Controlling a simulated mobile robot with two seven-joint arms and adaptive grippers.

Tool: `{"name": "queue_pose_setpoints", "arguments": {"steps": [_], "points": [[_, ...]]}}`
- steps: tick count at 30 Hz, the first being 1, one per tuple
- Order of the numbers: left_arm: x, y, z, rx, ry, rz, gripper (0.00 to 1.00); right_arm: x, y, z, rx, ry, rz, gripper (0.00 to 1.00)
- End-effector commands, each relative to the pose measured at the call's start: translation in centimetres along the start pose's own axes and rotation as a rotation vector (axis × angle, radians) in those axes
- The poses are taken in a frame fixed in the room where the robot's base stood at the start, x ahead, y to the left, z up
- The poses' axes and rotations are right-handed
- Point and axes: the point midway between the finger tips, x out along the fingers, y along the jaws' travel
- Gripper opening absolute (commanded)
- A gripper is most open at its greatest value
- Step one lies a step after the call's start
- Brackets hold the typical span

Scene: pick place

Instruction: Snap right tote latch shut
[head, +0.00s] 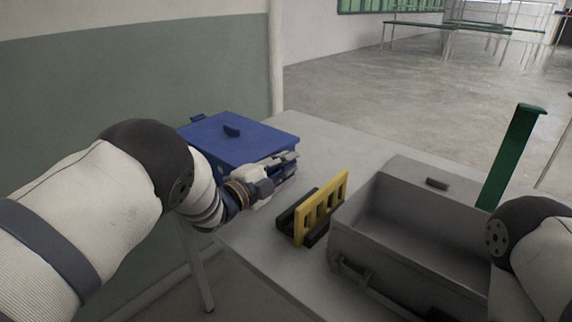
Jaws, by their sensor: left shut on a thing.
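The blue tote (215,139) stands at the far left of the table with its lid down. A small dark blue handle (232,130) is on top of the lid, and a blue tab (198,118) sticks out at its far left edge. My left gripper (286,163) is at the tote's right front side, against or very close to it. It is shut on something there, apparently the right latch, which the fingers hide. I cannot see the latch's position. My right arm enters at the right edge; its gripper is out of view.
A yellow slotted plate (322,208) stands in a black holder (287,218) right of my left gripper. A large grey open box (352,240) fills the table's right part. A green upright post (510,155) stands behind it. The grey table (325,142) is clear behind the plate.

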Motion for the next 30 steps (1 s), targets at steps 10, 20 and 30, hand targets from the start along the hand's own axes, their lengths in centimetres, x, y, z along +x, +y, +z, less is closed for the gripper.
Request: {"name": "queue_pose_setpoints", "arguments": {"steps": [10, 20, 30], "points": [[-0.1, 0.6, 0.2, -0.005, -0.006, 0.011, 0.00, 0.1, 0.0, 0.1, 0.000, -0.003, 0.000, 0.67], [-0.1, 0.3, 0.1, -0.002, -0.003, 0.005, 0.32, 0.0, 0.0, 0.0, 0.000, -0.001, 0.000, 0.67], [-6.0, 0.2, 0.2, -0.003, -0.007, 0.008, 0.32, 0.0, 0.0, 0.0, 0.000, 0.000, 0.000, 0.67]]}}
